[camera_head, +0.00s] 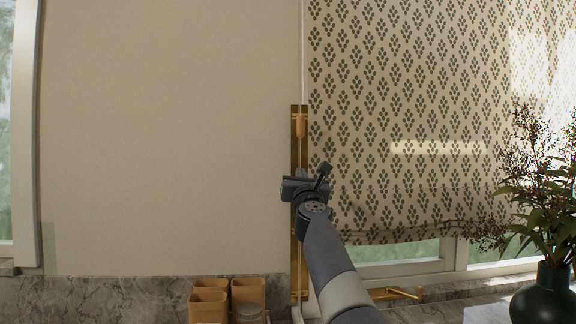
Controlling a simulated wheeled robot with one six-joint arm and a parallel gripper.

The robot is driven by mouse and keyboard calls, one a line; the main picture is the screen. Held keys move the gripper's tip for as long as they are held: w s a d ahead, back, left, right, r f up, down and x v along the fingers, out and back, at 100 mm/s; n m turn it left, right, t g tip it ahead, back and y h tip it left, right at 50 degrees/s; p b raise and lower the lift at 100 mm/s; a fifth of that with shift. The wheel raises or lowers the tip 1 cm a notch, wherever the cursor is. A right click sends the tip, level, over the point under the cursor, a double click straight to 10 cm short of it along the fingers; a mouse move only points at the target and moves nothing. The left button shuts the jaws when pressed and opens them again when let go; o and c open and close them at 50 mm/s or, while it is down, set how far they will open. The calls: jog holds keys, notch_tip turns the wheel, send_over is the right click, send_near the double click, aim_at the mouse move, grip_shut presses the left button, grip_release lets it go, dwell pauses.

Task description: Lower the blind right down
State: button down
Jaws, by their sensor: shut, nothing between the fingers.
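The patterned fabric blind (400,90) hangs over the window at the right, with dark leaf motifs on beige. Its gathered lower edge (410,232) sits above the sill, and a strip of window glass (400,250) shows below it. A thin pale cord (304,60) runs down the blind's left side to a small orange-brown pull (299,126) in front of a brass strip (296,150). My gripper (322,172) is shut and empty, below and slightly right of the pull and apart from it. The gripper and arm cover part of the blind's lower left and the brass strip.
Several tan containers (208,302) stand on the counter at lower left. A dark vase (545,296) with a leafy plant (540,190) stands at right, overlapping the blind's edge. A brass tap (400,293) is low behind my arm. The beige wall (170,140) at left is clear.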

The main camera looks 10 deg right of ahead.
aim_at(299, 128)
jog(key=w+d+r+p, duration=0.1)
jog(key=w+r+p, duration=0.7)
jog(key=p, duration=0.6)
jog(key=shift+w+p, duration=0.25)
jog(key=shift+p, duration=0.15)
notch_tip(299, 128, up, 5)
jog(key=p, duration=0.5)
jog(key=shift+r, duration=0.2)
jog(key=shift+s+f, duration=0.1)
jog(key=shift+f, duration=0.05)
